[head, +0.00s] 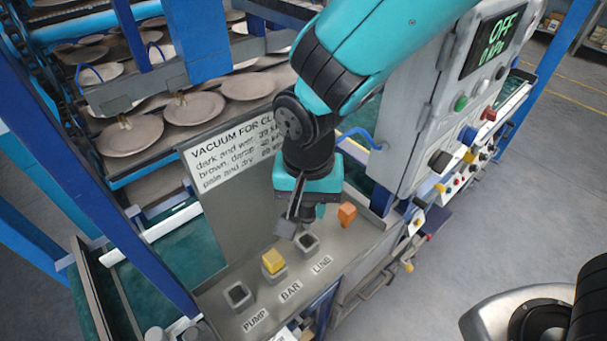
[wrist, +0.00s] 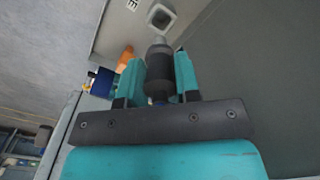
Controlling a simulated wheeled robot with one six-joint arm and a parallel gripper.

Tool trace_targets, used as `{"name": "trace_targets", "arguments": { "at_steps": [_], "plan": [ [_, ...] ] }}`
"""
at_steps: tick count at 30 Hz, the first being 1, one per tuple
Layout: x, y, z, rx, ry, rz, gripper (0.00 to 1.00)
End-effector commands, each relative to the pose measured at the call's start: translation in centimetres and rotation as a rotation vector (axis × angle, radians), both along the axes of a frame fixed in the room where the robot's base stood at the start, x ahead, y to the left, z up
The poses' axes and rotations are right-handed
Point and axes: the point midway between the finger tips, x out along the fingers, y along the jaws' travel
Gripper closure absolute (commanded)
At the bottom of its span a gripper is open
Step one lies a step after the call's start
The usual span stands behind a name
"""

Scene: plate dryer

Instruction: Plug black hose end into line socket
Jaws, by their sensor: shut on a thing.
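My gripper (head: 303,212) points down over the panel beside the LINE socket (head: 308,242). In the wrist view, my two teal fingers are closed on the black hose end (wrist: 160,66), a dark cylinder with a grey tip. The LINE socket is empty, with a dark opening. In the head view, the hose end is mostly hidden by my gripper.
A yellow plug (head: 273,262) sits in the BAR socket. The PUMP socket (head: 238,295) is empty. An orange block (head: 347,214) stands on the panel right of my gripper. The upright sign (head: 235,165) and grey control box (head: 425,120) stand close by.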

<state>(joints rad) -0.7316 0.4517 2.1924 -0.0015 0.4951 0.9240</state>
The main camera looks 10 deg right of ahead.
Motion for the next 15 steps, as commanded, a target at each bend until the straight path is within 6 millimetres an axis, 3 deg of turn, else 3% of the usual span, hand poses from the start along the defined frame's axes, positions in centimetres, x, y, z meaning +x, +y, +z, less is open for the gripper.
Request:
{"name": "trace_targets", "arguments": {
  "at_steps": [15],
  "plan": [
    [0.0,0.0,-1.8,0.000,0.000,0.002,0.93]
  ]
}}
